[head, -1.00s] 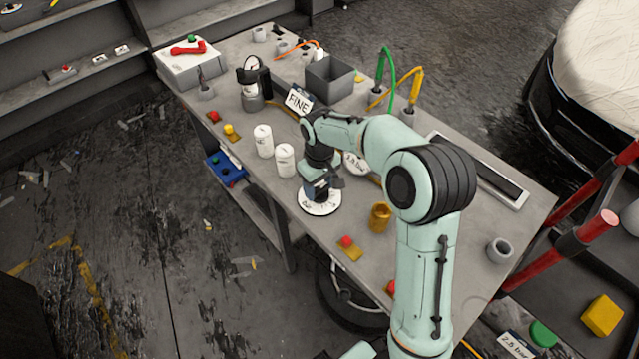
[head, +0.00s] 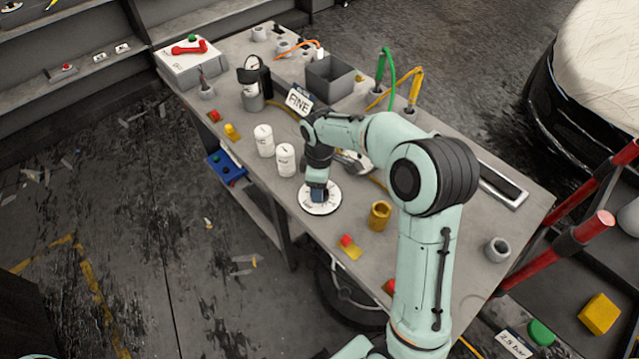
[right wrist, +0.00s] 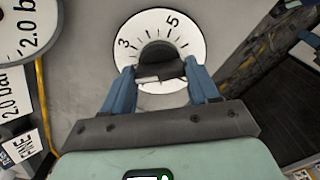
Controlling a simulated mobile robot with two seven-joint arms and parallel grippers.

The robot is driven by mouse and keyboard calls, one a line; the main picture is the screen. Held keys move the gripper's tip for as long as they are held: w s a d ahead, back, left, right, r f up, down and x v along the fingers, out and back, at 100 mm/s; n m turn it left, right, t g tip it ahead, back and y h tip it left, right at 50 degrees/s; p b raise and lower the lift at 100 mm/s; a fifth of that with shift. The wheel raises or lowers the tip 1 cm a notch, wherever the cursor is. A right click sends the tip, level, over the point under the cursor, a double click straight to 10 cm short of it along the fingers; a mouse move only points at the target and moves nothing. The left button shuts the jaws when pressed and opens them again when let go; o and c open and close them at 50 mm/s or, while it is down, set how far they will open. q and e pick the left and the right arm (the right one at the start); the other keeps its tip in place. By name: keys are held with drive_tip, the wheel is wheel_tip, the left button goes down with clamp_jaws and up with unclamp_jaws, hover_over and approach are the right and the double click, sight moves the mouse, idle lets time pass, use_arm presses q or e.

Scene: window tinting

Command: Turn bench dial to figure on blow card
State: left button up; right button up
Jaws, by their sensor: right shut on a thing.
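The bench dial (head: 332,205) is a white disc with black marks near the bench's front edge. In the right wrist view the dial face (right wrist: 194,47) shows a 3 and a 5, and its dark knob (right wrist: 160,58) sits between my blue fingers. My right gripper (head: 319,191) is shut on this knob from above. The knob's exact setting cannot be read. A card (right wrist: 14,102) reading 2.0 bar lies at the left of the right wrist view, beside a round white plate (right wrist: 28,28) also reading 2.0 b. My left gripper is out of view.
Two white canisters (head: 285,160) stand left of the dial, and a brass cup (head: 380,215) stands right of it. A red button on a yellow plate (head: 350,248) is near the front edge. A FINE card (head: 299,101) and a grey bin (head: 330,80) are farther back.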

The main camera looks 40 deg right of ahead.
drive_tip(key=shift+r, duration=0.1)
idle(0.5)
drive_tip(key=o, duration=1.1)
drive_tip(key=shift+c, duration=0.2)
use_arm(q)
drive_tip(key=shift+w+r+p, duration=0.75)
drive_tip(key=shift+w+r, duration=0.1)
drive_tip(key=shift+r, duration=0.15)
use_arm(e)
wheel_tip(320, 180, up, 13)
drive_tip(key=shift+r, duration=0.15)
